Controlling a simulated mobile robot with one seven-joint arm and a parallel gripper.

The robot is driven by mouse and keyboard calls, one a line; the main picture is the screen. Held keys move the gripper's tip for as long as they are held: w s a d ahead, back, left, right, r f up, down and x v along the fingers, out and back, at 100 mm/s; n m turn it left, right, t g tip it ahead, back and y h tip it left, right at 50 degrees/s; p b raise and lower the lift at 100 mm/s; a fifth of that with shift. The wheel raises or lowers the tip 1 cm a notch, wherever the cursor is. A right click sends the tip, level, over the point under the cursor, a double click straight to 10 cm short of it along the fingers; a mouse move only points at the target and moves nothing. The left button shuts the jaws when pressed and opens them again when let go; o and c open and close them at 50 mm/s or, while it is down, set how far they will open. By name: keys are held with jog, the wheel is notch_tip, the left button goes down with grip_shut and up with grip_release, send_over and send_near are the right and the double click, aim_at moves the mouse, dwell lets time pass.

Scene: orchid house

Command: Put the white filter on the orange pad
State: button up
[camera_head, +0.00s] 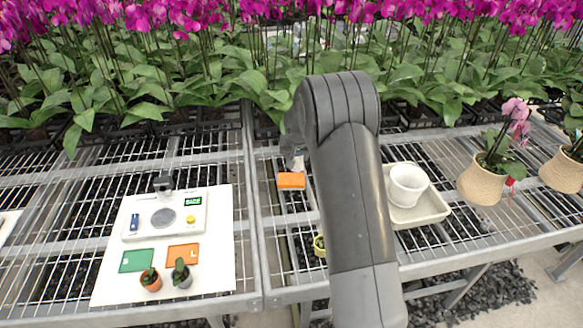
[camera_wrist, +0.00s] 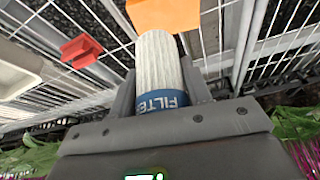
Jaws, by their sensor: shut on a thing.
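The white filter (camera_wrist: 158,62) is a pleated cylinder with a blue lettered band, held between the fingers of my gripper (camera_wrist: 160,88) in the wrist view. An orange block (camera_wrist: 163,14) shows at its far end; I cannot tell whether they touch. In the head view an orange block (camera_head: 291,180) shows just left of my arm, over the bench grid, and my arm hides most of my gripper. The orange pad (camera_head: 183,253) lies flat on a white board (camera_head: 218,277) at the left, well away from my gripper.
On the board are a green pad (camera_head: 136,261), a scale-like device (camera_head: 190,216) and two small potted plants (camera_head: 151,281) (camera_head: 182,276) close to the orange pad. A white pot (camera_head: 407,185) in a tray (camera_head: 428,211) stands right of my arm. A red object (camera_wrist: 80,50) shows in the wrist view.

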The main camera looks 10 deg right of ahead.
jog(key=shift+w+a+f, duration=0.55)
jog(key=shift+a+f, duration=0.2)
jog(key=shift+a, duration=0.1)
jog(key=shift+f, duration=1.85)
jog(key=shift+f, duration=0.2)
jog(key=o, duration=1.1)
jog(key=shift+r, duration=0.1)
